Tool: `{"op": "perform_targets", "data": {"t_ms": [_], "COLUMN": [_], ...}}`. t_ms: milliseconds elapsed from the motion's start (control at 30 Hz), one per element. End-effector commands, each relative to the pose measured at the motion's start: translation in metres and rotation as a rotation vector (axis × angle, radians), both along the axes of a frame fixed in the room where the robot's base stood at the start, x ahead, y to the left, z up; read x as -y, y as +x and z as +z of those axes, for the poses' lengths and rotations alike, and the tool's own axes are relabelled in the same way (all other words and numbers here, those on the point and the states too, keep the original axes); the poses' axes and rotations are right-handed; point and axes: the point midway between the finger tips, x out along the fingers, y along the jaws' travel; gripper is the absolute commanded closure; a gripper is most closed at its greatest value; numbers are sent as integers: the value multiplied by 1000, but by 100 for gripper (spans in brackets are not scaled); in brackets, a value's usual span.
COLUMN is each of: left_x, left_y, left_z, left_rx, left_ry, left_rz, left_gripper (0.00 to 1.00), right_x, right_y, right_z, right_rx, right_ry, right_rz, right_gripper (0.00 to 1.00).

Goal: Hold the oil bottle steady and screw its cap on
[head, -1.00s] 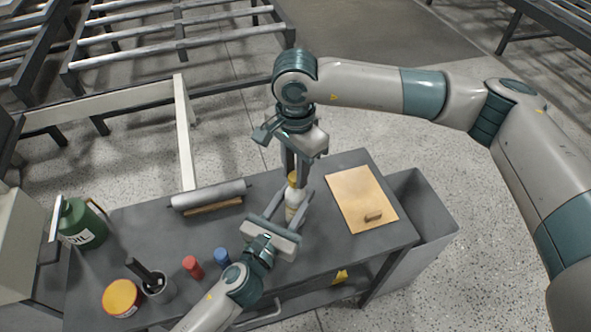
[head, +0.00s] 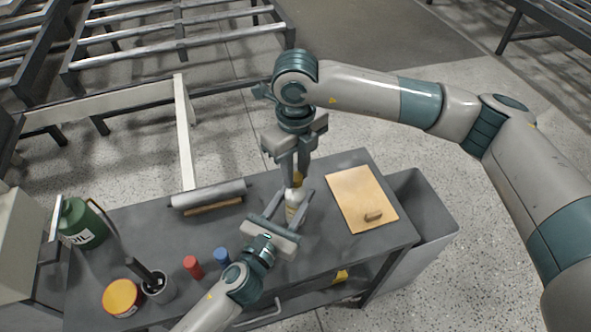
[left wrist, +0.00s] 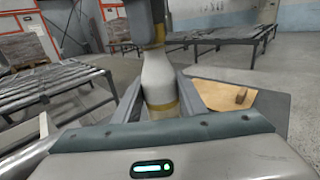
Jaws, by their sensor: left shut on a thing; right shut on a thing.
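The white oil bottle (head: 293,197) with a yellow band stands upright near the back edge of the grey bench; it also shows in the left wrist view (left wrist: 158,82). My left gripper (head: 291,208) is shut on the bottle's body, one finger on each side. My right gripper (head: 294,179) points straight down from above and is shut on the yellow cap (head: 298,180) at the bottle's top. The cap is mostly hidden by the right fingers. I cannot tell how far it sits on the neck.
On the bench (head: 190,232) are a tan board (head: 355,192) with a small brown block, a grey roller (head: 208,194), red (head: 193,266) and blue (head: 222,257) cylinders, a yellow-topped can (head: 121,297), a dark cup (head: 158,286) and a green oil can (head: 82,226). A grey bin (head: 432,220) adjoins the right end.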

Motion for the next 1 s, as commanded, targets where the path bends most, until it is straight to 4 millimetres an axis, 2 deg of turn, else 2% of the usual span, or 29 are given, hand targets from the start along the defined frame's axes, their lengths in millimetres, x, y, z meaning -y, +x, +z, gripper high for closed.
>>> {"op": "perform_targets", "data": {"t_ms": [433,600,633,700,1000], "left_x": [1,1,1,1,0], "left_y": [-1,-1,-1,-1,0], "left_z": [0,0,0,0,0], "left_rx": [0,0,0,0,0], "left_ry": [0,0,0,0,0], "left_rz": [-2,-2,-2,-2,-1], "left_gripper": [100,100,100,100,100], "right_x": [0,0,0,0,0], "right_y": [1,1,1,1,0], "right_z": [0,0,0,0,0], "right_rx": [1,2,2,2,1], "right_ry": [0,0,0,0,-1], "right_rz": [-694,-717,-716,-715,-713], "right_gripper": [100,100,72,55,55]}}
